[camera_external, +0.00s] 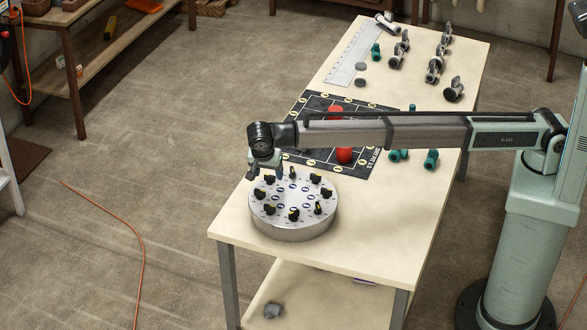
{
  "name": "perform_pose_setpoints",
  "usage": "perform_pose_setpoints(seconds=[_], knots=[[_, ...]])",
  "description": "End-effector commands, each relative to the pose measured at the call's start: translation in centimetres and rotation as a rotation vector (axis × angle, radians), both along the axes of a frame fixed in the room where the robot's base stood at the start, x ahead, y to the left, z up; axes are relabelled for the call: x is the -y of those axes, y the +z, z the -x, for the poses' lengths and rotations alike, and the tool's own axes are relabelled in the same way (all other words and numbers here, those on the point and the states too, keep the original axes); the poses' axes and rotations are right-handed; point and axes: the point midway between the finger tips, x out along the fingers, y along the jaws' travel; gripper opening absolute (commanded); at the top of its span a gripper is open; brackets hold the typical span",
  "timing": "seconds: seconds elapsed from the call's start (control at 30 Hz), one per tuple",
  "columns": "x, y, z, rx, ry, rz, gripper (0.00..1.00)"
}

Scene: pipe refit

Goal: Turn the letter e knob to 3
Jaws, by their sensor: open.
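A round silver knob panel (294,229) sits at the near left end of the table. A ring of several black knobs with yellow marks stands on its top, with blue-and-white round labels on the inner side. The letters and numbers are too small to read, so I cannot tell which knob is e. One knob (318,208) at the near right points upright in the picture. My gripper (275,172) is open and hangs over the far left part of the panel, close to the knobs there. I cannot tell whether it touches one; the wrist hides part of that area.
Green fittings (431,159), metal pipe parts (399,50) and a pale ruler-like plate (353,52) lie farther back. The table's near right corner is clear.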

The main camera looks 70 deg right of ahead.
Motion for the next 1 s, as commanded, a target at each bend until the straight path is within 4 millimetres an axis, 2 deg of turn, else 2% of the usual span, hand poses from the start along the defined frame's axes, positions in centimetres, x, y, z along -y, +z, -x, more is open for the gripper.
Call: perform_pose_setpoints(seconds=[0.3,0.5,0.73,1.0], knots=[[-2.4,5.8,0.1,0.002,0.000,-0.001,0.65],[-3.7,8.9,0.3,0.001,0.000,0.000,0.65],[-4.5,10.9,0.5,0.000,0.000,0.000,0.65],[-4.6,11.3,0.5,0.000,0.000,0.000,0.65]])
